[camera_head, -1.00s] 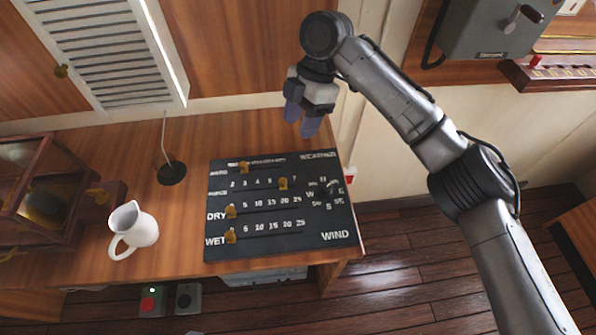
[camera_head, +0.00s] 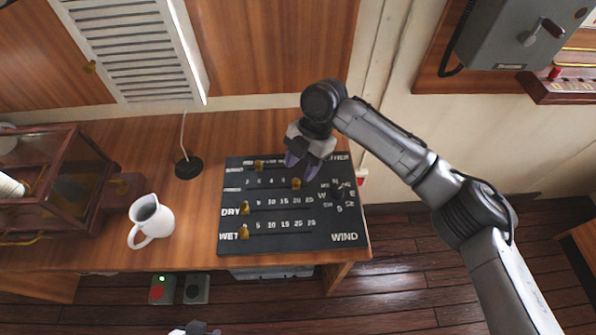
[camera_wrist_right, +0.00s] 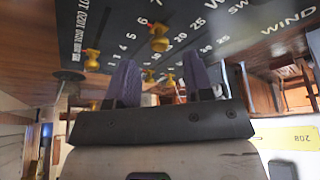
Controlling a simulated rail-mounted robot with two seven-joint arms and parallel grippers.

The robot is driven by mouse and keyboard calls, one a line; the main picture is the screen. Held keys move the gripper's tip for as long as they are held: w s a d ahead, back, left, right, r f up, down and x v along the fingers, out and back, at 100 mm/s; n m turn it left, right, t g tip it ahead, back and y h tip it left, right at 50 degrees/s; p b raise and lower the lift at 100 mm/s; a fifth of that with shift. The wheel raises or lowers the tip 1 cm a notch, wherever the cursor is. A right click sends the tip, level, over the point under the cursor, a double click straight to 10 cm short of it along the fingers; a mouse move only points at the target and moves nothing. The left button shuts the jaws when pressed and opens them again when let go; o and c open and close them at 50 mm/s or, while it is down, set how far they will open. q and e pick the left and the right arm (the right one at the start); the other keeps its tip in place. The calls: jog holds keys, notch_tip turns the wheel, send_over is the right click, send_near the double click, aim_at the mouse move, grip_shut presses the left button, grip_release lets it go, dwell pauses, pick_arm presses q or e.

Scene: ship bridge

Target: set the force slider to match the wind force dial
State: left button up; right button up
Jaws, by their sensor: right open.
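The dark weather board (camera_head: 290,243) lies on the wooden desk, with several rows of sliders with brass knobs. The force slider's knob (camera_head: 296,183) is in the second row, just right of the 5, where the 6 seems covered. My right gripper (camera_head: 301,168) is open and empty, fingers pointing down over the board's upper right, close to that knob; contact cannot be told. In the right wrist view a brass knob, apparently the force knob (camera_wrist_right: 159,38), stands beyond the open fingers (camera_wrist_right: 162,85). A grey piece at the bottom edge seems my left gripper (camera_head: 195,328). I cannot identify a wind force dial.
A white jug (camera_head: 152,222) and a black-based stand (camera_head: 188,167) are left of the board. A wooden glazed case (camera_head: 75,180) is further left. A compass-marked dial (camera_head: 340,190) sits at the board's right. A grey lever box (camera_head: 525,35) is on the wall.

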aim_at(297, 181)
jog(key=shift+x, duration=1.65)
jog(key=shift+c, duration=0.4)
grip_shut()
jog(key=shift+p, duration=0.3)
